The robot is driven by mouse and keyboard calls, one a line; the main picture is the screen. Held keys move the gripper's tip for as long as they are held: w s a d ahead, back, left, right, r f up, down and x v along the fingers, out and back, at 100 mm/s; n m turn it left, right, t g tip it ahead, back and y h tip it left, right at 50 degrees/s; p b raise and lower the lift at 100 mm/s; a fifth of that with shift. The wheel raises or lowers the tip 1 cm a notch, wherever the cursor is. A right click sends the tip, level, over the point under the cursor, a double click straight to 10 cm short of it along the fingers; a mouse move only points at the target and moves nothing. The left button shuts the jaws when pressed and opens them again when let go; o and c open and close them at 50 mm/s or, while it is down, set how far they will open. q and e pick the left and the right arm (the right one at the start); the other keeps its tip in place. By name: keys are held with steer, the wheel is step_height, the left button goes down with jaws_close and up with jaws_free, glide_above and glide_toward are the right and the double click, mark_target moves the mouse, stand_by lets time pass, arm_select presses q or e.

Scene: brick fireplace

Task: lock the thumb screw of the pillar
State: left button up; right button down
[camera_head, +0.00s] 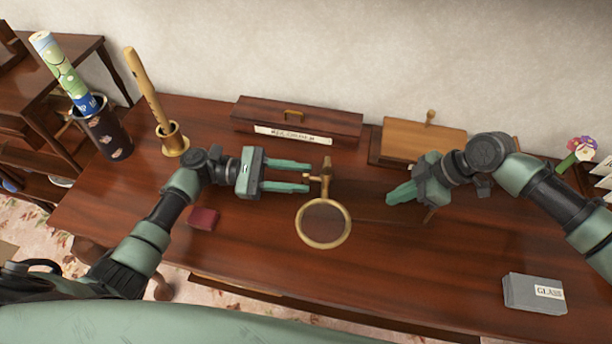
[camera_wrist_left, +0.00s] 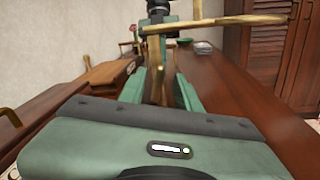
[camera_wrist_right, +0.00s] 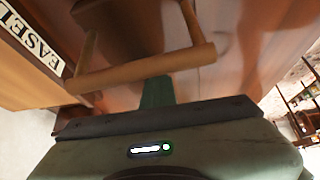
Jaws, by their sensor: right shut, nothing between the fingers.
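A brass pillar (camera_head: 326,180) stands on the desk, with a round brass ring (camera_head: 323,223) on its near side. My left gripper (camera_head: 307,177) is open beside the pillar, its two fingers pointing right toward it. In the left wrist view the brass pillar (camera_wrist_left: 166,60) shows upright beyond and between the fingers, and part of the ring arm (camera_wrist_left: 225,22) crosses above. I cannot tell whether the fingers touch it. My right gripper (camera_head: 392,196) is shut and empty, to the right of the pillar and apart from it. I cannot make out the thumb screw clearly.
A long dark box (camera_head: 300,115) with a brass handle and a lighter wooden box (camera_head: 420,140) stand at the back. A brass holder (camera_head: 174,142), a red booklet (camera_head: 203,218) and a grey box (camera_head: 533,293) are on the desk. A wooden bar (camera_wrist_right: 145,70) is close in the right wrist view.

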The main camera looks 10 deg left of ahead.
mark_target(312, 179)
arm_select(q)
steer(key=shift+w+d, duration=0.1)
steer(key=shift+d, duration=0.95)
arm_select(e)
steer(key=shift+s+d+f, duration=0.1)
steer(key=shift+d+f, duration=0.05)
steer(key=shift+f, duration=0.2)
arm_select(q)
jaws_close()
